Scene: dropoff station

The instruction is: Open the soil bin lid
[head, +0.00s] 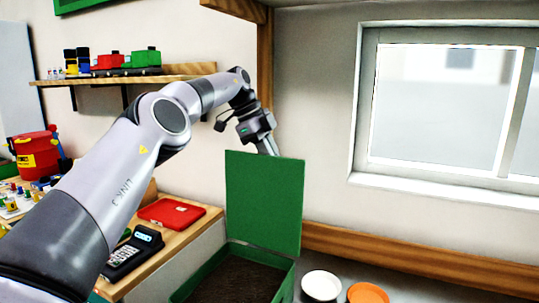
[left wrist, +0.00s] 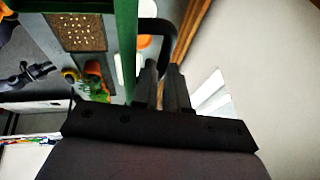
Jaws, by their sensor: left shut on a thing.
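The soil bin (head: 285,262) is a green box with dark soil (head: 238,282) inside. Its green lid (head: 264,200) stands raised, close to upright, at the back of the box. My left gripper (head: 270,148) is at the lid's top edge, its fingertips partly hidden behind the lid. In the left wrist view the lid shows as a green strip (left wrist: 126,45), with a black handle (left wrist: 160,25) beside it. My left gripper (left wrist: 163,75) is shut on the handle there. My right gripper is in neither view.
A white bowl (head: 322,285) and an orange bowl (head: 367,293) are right of the bin. A wooden table (head: 205,222) with a red case (head: 171,213) and a black card terminal (head: 135,252) is to its left. A wooden post (head: 265,65) and windowed wall stand behind.

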